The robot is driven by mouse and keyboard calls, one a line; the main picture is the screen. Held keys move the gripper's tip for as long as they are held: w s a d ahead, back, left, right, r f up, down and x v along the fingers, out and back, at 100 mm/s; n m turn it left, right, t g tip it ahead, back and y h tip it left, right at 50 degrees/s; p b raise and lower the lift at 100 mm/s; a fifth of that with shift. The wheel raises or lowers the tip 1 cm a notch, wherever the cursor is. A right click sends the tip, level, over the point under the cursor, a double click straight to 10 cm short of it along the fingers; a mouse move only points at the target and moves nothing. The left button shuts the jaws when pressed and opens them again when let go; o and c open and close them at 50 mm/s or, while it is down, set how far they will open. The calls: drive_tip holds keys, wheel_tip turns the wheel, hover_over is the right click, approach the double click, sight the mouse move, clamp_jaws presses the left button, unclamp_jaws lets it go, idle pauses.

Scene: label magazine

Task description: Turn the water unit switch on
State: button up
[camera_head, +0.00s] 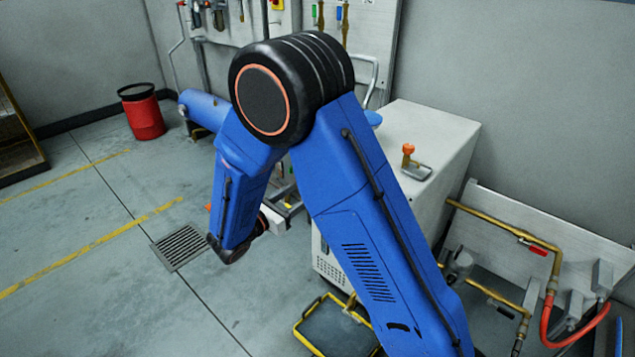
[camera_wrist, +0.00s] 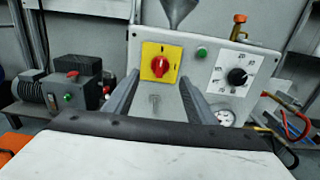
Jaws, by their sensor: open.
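A red rotary switch (camera_wrist: 160,66) sits on a yellow plate (camera_wrist: 147,52) on the front of a pale panel (camera_wrist: 135,36) in the wrist view. Small marks on the plate are too blurred to read, and I cannot tell the knob's setting. My gripper (camera_wrist: 159,83) is open and empty. Its two grey fingers point at the panel, one on each side below the switch. I cannot tell whether they touch anything. In the head view my blue arm hides the switch and most of the gripper.
Beside the switch are a green button (camera_wrist: 201,52), a black dial (camera_wrist: 237,77) and a gauge (camera_wrist: 225,117). A funnel (camera_wrist: 178,10) is above. A grey motor unit (camera_wrist: 75,90) stands left. Pipes (camera_head: 510,228) run right of the white cabinet (camera_head: 440,135). A yellow-rimmed tray (camera_head: 300,337) lies on the floor.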

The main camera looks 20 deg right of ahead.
drive_tip(key=x, duration=0.8)
drive_tip(key=shift+w+d, duration=0.15)
drive_tip(key=c, duration=1)
